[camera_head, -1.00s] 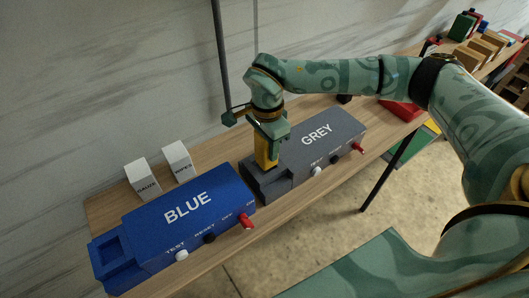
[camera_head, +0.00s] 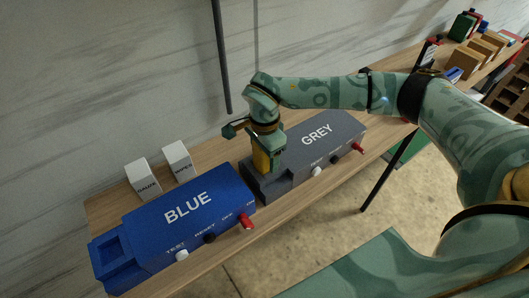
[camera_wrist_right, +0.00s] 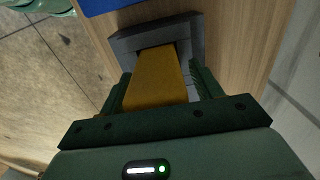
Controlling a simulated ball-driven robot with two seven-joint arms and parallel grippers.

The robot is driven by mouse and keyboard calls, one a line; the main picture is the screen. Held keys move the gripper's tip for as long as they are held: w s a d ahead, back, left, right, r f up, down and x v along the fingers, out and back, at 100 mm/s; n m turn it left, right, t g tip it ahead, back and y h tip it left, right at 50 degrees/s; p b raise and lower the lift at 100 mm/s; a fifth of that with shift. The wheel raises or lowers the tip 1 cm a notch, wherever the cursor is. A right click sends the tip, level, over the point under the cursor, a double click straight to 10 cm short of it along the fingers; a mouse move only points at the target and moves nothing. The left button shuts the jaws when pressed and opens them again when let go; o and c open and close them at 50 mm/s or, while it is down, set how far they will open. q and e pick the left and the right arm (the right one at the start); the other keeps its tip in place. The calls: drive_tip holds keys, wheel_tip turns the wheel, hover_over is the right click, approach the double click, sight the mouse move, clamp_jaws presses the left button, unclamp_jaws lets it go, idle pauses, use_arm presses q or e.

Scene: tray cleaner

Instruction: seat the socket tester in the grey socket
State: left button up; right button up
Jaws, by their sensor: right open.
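The socket tester is a yellow block (camera_head: 262,161) standing at the near left end of the grey unit (camera_head: 335,133). In the right wrist view the tester (camera_wrist_right: 157,78) has its far end within the rim of the grey socket (camera_wrist_right: 188,29). Whether it is fully down cannot be told. My right gripper (camera_head: 266,150) is over the tester from above. Its open fingers (camera_wrist_right: 161,84) stand on either side of the block, with a narrow gap visible at the right finger. My left gripper is not in view.
The blue unit (camera_head: 180,214) with its own socket (camera_head: 112,255) stands close on the left. Two white boxes (camera_head: 141,178) (camera_head: 178,160) stand behind it near the wall. Knobs and a red switch (camera_head: 359,149) line the grey unit's front. The table's front edge is close.

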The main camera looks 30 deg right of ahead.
drive_tip(key=shift+r, duration=0.1)
wheel_tip(320, 180, up, 12)
drive_tip(key=shift+r, duration=0.1)
idle(0.5)
